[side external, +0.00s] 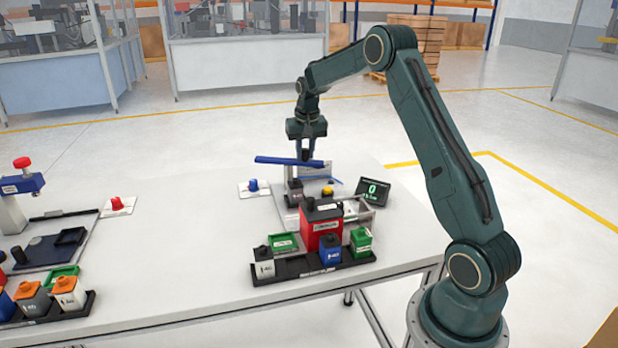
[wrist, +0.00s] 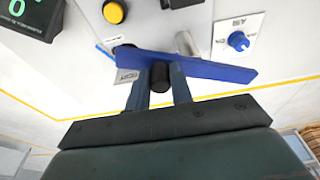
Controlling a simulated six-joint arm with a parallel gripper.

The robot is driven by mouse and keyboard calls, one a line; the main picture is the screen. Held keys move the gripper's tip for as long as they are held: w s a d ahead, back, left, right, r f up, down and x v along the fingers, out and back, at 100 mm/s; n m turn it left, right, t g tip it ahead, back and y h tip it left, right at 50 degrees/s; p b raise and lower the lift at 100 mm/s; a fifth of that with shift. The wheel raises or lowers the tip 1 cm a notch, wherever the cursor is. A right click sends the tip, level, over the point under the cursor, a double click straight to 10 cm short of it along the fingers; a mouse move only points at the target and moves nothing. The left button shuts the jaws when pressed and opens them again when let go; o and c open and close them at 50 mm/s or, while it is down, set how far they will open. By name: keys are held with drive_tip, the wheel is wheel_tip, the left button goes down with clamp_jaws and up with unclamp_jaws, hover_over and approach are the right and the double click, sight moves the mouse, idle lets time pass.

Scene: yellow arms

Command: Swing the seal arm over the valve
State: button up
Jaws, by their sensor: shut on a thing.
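The seal arm appears to be the long blue bar (side external: 289,161), raised above the back of the table. My gripper (side external: 308,160) points down at the bar. In the wrist view the blue bar (wrist: 200,67) crosses just beyond my fingertips. My gripper (wrist: 160,80) is shut on a dark round knob (wrist: 160,75) at the bar. A silver post (wrist: 186,43) stands by the bar. A dark block with a white label (side external: 294,192) stands below the bar and may be the valve. Its label (wrist: 126,75) shows partly behind the bar in the wrist view.
A display reading 0 (side external: 372,189) and a yellow button (side external: 327,193) are close by on the right. A blue knob on a white plate (side external: 252,186) is to the left.

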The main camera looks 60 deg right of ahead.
drive_tip(key=shift+o, duration=0.4)
drive_tip(key=shift+w+a+r, duration=0.1)
drive_tip(key=shift+w+a, duration=0.2)
drive_tip(key=shift+a, duration=0.05)
drive_tip(key=shift+o, duration=0.4)
drive_tip(key=shift+a, duration=0.55)
drive_tip(key=shift+c, duration=0.9)
drive_tip(key=shift+s, duration=0.1)
drive_tip(key=shift+s+a+f, duration=0.2)
drive_tip(key=shift+a, duration=0.3)
